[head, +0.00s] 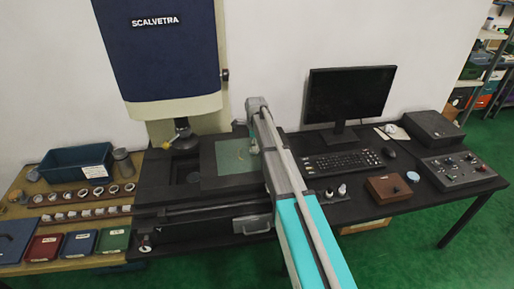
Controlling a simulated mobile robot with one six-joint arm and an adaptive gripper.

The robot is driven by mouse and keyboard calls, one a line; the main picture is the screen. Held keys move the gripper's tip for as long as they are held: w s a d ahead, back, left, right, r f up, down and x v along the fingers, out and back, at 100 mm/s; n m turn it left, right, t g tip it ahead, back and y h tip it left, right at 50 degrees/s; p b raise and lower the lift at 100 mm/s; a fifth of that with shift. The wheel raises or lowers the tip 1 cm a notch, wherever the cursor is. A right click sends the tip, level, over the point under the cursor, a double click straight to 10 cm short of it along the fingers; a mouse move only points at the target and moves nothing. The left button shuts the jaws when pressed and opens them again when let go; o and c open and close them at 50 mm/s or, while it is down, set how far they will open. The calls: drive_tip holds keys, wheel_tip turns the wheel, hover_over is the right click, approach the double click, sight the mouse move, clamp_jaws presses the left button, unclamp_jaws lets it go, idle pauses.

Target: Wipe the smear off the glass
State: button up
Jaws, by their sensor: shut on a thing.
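The glass (222,173) is a pale green pane set in the dark stage of the measuring machine, in the middle of the head view. A faint yellowish smear (243,156) shows on it, just left of my gripper. My gripper (254,149) points down over the right part of the glass, at the end of my grey and turquoise arm. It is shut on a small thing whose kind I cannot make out. I cannot tell whether that thing touches the glass. My arm hides the right edge of the stage.
The machine's blue head (160,60) and probe (182,130) stand behind left. Rows of rings (97,190), a blue-green bin (76,165) and coloured boxes fill the left bench. A monitor (347,95), keyboard (343,161), wooden box (388,188) and control panel (457,166) occupy the right.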

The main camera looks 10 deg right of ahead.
sight(250, 157)
drive_tip(key=shift+w, duration=0.75)
drive_tip(key=shift+a+f, duration=0.1)
drive_tip(key=shift+a, duration=0.7)
drive_tip(key=shift+s, duration=0.2)
drive_tip(key=shift+s, duration=1.85)
drive_tip(key=shift+a, duration=0.1)
drive_tip(key=shift+a, duration=0.7)
